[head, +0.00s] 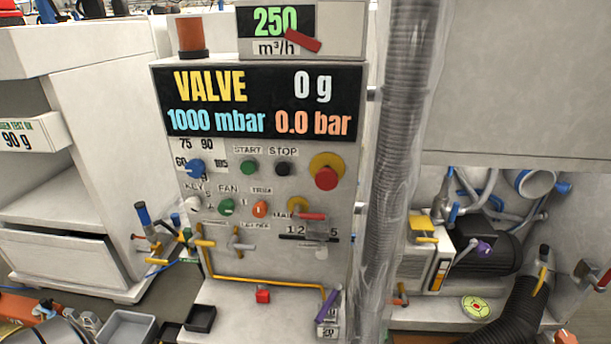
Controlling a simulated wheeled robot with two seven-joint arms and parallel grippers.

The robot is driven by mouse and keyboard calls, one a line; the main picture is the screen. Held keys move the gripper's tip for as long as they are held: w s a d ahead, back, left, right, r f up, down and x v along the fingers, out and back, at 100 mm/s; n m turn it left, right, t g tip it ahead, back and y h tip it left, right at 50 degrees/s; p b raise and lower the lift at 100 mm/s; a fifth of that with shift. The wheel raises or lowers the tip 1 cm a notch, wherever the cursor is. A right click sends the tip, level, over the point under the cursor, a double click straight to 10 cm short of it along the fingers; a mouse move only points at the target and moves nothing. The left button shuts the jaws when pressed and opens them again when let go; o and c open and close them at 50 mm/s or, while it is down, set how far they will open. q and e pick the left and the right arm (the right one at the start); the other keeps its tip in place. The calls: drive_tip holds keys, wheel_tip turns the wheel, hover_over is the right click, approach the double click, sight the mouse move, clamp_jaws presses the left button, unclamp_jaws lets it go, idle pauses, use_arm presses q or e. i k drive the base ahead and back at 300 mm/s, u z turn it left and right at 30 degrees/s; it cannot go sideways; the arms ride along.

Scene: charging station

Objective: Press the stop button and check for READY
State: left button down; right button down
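The black stop button (283,169) sits on the upright grey control panel (340,230), under a STOP label. The green start button (249,167) is just left of it. A large red mushroom button (326,178) on a yellow disc is to the right. The display (262,101) above the buttons reads VALVE, 0 g, 1000 mbar and 0.0 bar. The word READY does not show on it. Neither of my grippers can be made out in the head view. Nothing covers the stop button.
Knobs and yellow-handled valves sit lower on the panel. A grey corrugated hose (401,130) runs vertically along its right side. A white cabinet (100,150) stands at left. Small trays (125,326) lie at the lower left. The space before the buttons looks clear.

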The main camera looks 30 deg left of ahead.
sight(283, 169)
drive_tip(key=z, duration=0.45)
drive_tip(key=k, duration=0.55)
drive_tip(key=z, duration=0.6)
drive_tip(key=i, duration=0.5)
drive_tip(key=u, duration=0.6)
drive_tip(key=i, duration=0.6)
drive_tip(key=u, duration=0.7)
